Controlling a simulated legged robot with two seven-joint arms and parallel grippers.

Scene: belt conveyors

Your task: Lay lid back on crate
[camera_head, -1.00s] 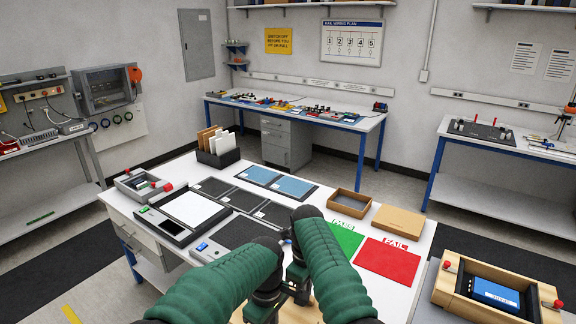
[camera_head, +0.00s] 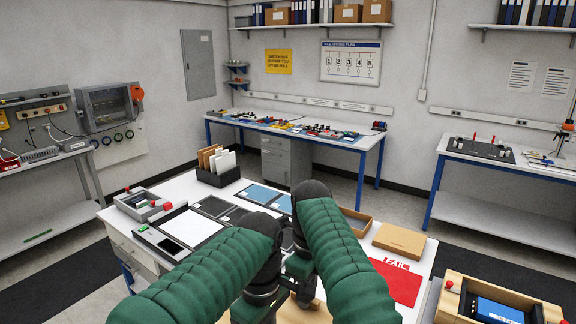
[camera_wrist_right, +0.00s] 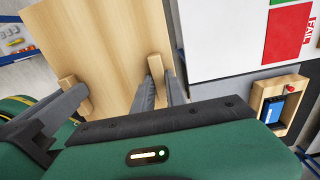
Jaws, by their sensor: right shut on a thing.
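The lid (camera_wrist_right: 112,52) is a light wooden panel with two small wooden grips on its face. It fills the upper left of the right wrist view, and a strip of light wood (camera_head: 302,312) shows below my arms in the head view. My right gripper (camera_wrist_right: 159,68) is shut on one of the lid's grips. My left gripper (camera_wrist_right: 68,100) is at the other grip; whether it clamps it is unclear. I cannot make out a crate under the lid. My arms cover much of the lid in the head view.
A wooden fixture (camera_head: 532,303) with red knobs and a blue device stands at the lower right. The white bench ahead holds an open cardboard box (camera_head: 357,222), a closed brown box (camera_head: 399,240), a red FAIL mat (camera_head: 400,284), dark mats and a file holder (camera_head: 217,177).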

